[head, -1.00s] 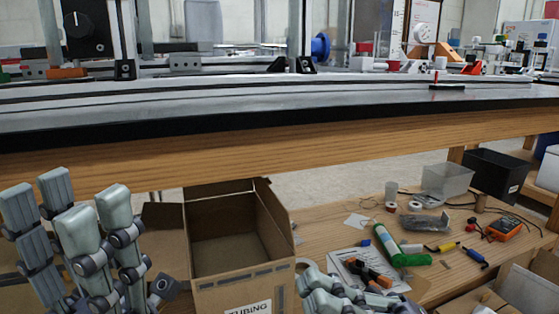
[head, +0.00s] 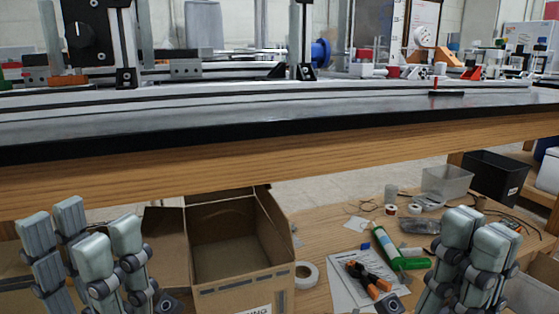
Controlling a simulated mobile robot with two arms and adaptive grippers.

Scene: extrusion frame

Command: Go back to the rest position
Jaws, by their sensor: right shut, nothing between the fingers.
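My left gripper (head: 83,226) stands at the lower left of the head view with its grey fingers pointing up. Its finger pairs are apart, with nothing seen between them. My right gripper (head: 481,232) stands at the lower right with its fingers pointing up and closed together, holding nothing. Both are in front of the wooden bench and below its upper surface in the picture. The wrists and most of both arms are out of view.
The upper bench edge (head: 300,160) runs across the view. On the lower surface are an open cardboard box (head: 240,290), a tape roll (head: 307,275), orange-black pliers (head: 368,278), a green tube (head: 386,246), a black bin (head: 495,175) and a clear bin (head: 447,181).

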